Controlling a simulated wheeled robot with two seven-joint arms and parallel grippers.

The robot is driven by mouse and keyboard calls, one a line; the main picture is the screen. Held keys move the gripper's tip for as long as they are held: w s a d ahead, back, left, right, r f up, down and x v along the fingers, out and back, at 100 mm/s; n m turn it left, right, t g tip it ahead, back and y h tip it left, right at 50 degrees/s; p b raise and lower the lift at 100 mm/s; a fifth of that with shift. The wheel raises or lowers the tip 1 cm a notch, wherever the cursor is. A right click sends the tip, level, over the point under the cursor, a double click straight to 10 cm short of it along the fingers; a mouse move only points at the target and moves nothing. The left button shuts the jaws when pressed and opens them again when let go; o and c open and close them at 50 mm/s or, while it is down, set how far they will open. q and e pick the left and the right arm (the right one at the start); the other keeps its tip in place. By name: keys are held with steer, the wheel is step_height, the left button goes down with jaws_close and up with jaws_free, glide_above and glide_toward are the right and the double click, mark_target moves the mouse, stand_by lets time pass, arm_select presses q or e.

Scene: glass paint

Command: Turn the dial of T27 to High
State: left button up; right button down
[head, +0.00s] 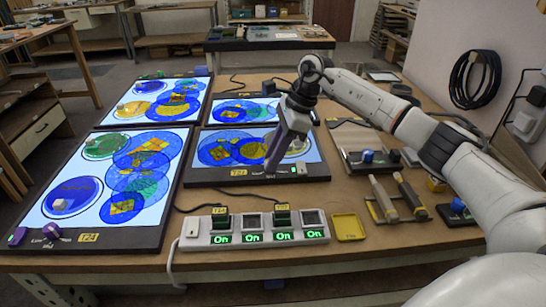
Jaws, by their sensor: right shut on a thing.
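The middle light panel (205,172) lies on the bench, its yellow label (238,172) on the front edge; the label looks like T2-something, but its last digit is too small to read. Small "Low" to "High" style markings near its front edge cannot be read. My right gripper (270,168) reaches down from the right, fingers pointing at the panel's front edge. It is shut on the small dial there, which the fingers mostly hide, so its setting cannot be told. My left gripper is not in view.
A larger panel labelled T24 (88,237) lies at left, with a purple dial (52,231). A white power strip (250,238) with green "On" lights stands in front. Other panels lie behind.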

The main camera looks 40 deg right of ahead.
steer(key=shift+w+r+n+g, duration=0.15)
steer(key=shift+n+g, duration=0.25)
steer(key=shift+n, duration=0.8)
steer(key=c, duration=1.5)
jaws_free()
steer(key=v, duration=1)
steer(key=shift+d+b, duration=0.3)
steer(key=shift+b, duration=0.1)
